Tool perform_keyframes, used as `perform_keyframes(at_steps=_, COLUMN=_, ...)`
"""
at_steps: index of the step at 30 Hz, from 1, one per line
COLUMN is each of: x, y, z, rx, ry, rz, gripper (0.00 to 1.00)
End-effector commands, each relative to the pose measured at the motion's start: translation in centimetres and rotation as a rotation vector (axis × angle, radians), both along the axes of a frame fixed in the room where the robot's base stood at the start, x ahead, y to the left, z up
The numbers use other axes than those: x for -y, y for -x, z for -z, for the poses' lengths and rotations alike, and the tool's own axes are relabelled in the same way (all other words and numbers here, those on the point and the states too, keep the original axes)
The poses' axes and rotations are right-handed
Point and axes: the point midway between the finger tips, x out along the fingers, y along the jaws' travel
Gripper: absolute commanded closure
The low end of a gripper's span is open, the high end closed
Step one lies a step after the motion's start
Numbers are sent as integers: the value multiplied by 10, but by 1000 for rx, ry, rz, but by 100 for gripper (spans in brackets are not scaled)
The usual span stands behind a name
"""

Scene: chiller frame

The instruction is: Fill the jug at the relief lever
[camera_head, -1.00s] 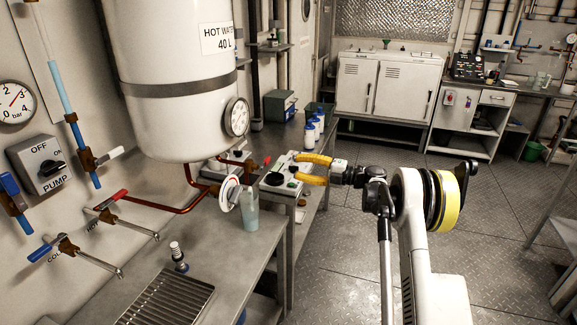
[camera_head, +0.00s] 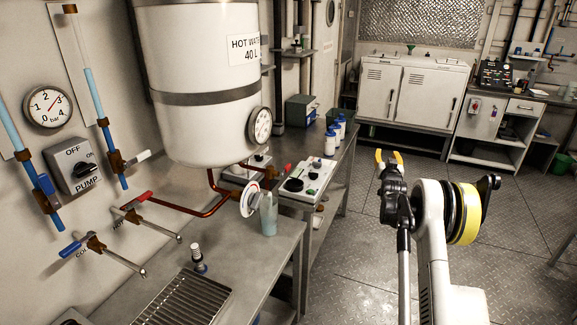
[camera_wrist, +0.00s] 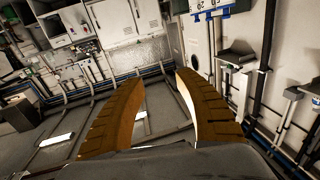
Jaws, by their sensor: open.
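A clear, bluish container that looks like the jug (camera_head: 269,216) stands upright on the near metal bench at its right edge, below the hot water tank (camera_head: 205,85). Its lower part looks bluer, but I cannot tell for sure whether that is water. A small red handle, perhaps the relief lever (camera_head: 286,168), shows at the tank's lower right. My gripper (camera_head: 388,157) is open and empty, over the floor to the right of the benches and well apart from the jug. Its two yellow fingers stand wide apart in the wrist view (camera_wrist: 158,80), where no jug shows.
A white dial (camera_head: 250,199) stands beside the jug. The blue cold tap lever (camera_head: 72,248) and red hot tap lever (camera_head: 135,201) are on the left wall. A drain grate (camera_head: 185,300) lies in front. White bottles (camera_head: 331,140) stand farther back. The floor in the aisle is clear.

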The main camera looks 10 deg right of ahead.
Motion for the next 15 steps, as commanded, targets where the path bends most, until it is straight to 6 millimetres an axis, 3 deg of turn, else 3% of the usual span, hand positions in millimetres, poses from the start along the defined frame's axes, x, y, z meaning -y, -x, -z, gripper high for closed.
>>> perform_keyframes(at_steps=2, x=-15, y=-1, z=47, rx=-90, ry=-293, rz=-28, gripper=60)
perform_keyframes(at_steps=3, x=-32, y=-1, z=70, rx=-136, ry=-444, rz=-61, gripper=60)
perform_keyframes(at_steps=5, x=-68, y=-1, z=95, rx=-201, ry=-663, rz=-137, gripper=60)
perform_keyframes(at_steps=7, x=-122, y=2, z=109, rx=-271, ry=-905, rz=-262, gripper=60)
perform_keyframes(at_steps=9, x=-178, y=10, z=104, rx=-329, ry=-1116, rz=-417, gripper=60)
perform_keyframes(at_steps=12, x=-245, y=29, z=74, rx=-381, ry=-1345, rz=-659, gripper=60)
perform_keyframes(at_steps=15, x=-287, y=52, z=38, rx=-406, ry=-1485, rz=-872, gripper=60)
